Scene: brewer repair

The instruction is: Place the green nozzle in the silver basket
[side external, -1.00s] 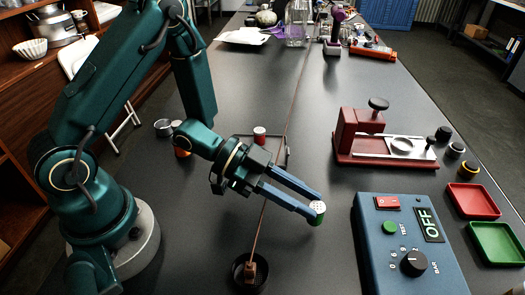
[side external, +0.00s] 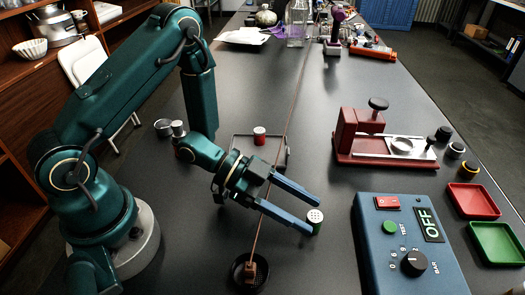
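The green nozzle (side external: 315,224) has a pale, dotted round top and appears to stand upright on the dark bench, left of the blue control box. My gripper (side external: 316,217) is open, with its two blue fingers pointing right. The nozzle is at the fingertips, close to the lower finger's tip; I cannot tell whether they touch. Part of its side is hidden by that finger. I cannot surely identify the silver basket; a silver ring-shaped part (side external: 402,145) sits on the red fixture, and silver cups (side external: 163,127) stand behind my arm at the left.
The blue control box (side external: 405,250) shows OFF. The red fixture (side external: 360,145) stands beyond it, with red (side external: 473,201) and green (side external: 497,243) trays at right. A red-sided can (side external: 259,136) sits at a dark tray. A black bowl (side external: 238,284) is in front.

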